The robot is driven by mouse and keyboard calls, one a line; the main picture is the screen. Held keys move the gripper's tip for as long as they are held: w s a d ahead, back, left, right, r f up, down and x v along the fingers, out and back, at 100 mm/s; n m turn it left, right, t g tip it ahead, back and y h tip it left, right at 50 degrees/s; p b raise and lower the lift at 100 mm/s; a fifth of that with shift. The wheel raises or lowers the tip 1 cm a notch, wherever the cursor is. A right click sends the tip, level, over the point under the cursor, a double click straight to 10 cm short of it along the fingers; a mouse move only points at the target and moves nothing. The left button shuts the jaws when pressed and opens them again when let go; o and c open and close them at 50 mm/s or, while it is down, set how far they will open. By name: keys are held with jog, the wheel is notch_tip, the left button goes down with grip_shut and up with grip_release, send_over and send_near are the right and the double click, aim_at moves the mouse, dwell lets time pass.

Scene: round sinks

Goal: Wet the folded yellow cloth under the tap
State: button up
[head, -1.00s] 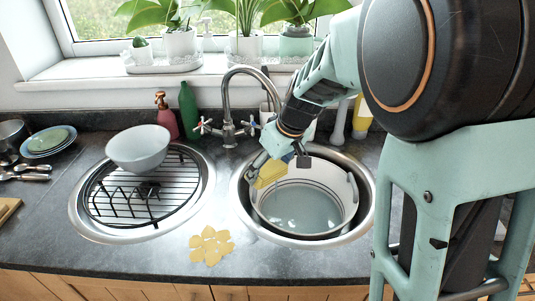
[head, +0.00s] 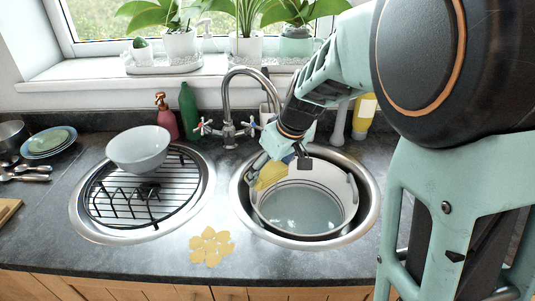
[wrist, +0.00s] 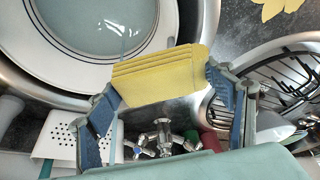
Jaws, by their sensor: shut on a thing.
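The folded yellow cloth (head: 270,175) is in my gripper, over the left part of the right sink. In the wrist view my gripper (wrist: 165,90) has its two blue-padded fingers at either end of the cloth (wrist: 158,75), whose stacked folds show. The tap (head: 226,100) is a curved chrome spout with two cross handles, standing behind and between the sinks. Its handles also show in the wrist view (wrist: 163,138), below the cloth. The spout's outlet is hidden behind my arm in the head view. I cannot tell whether water runs.
The right sink (head: 372,205) holds a white basin (head: 349,205) with water in it. The left sink (head: 95,232) has a black rack with a pale bowl (head: 138,148). A green bottle (head: 189,112) and a pink dispenser (head: 166,118) stand behind. A yellow flower-shaped mat (head: 211,246) lies in front.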

aim_at(266, 178)
jog(key=shift+s+d+r+p, duration=0.1)
jog(key=shift+s+r+p, duration=0.25)
jog(key=shift+s+r, duration=0.6)
jog(key=shift+s+r+p, duration=0.35)
jog(key=shift+s+r, duration=0.4)
jog(key=shift+s, duration=0.3)
